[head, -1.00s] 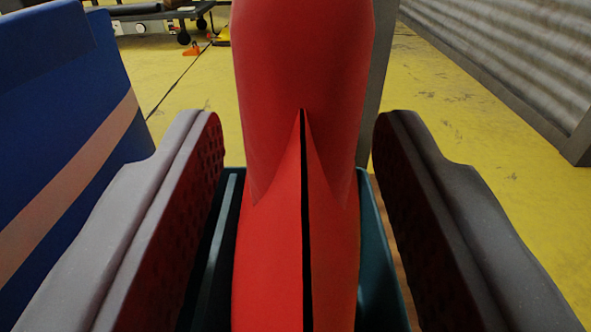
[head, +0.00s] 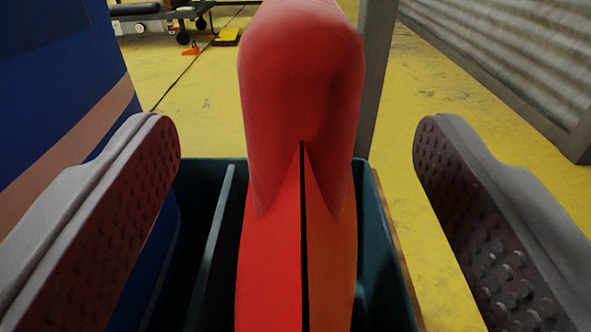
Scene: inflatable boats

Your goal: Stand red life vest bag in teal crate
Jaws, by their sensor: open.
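The red life vest bag (head: 300,90) stands upright in the right-hand compartment of the teal crate (head: 374,245). Its front has a dark vertical slit, with an orange-tinted panel on the right. Its bottom is out of view. My gripper (head: 297,165) is open, with one finger on each side of the bag and a clear gap between each finger and the bag. The studded inner pads of both fingers show.
A teal divider (head: 215,245) splits the crate; the left compartment looks dark. A blue object with a tan band (head: 60,130) stands close on the left. A grey post (head: 376,80) rises behind the bag. A corrugated panel (head: 520,50) is at the right. Yellow floor lies beyond.

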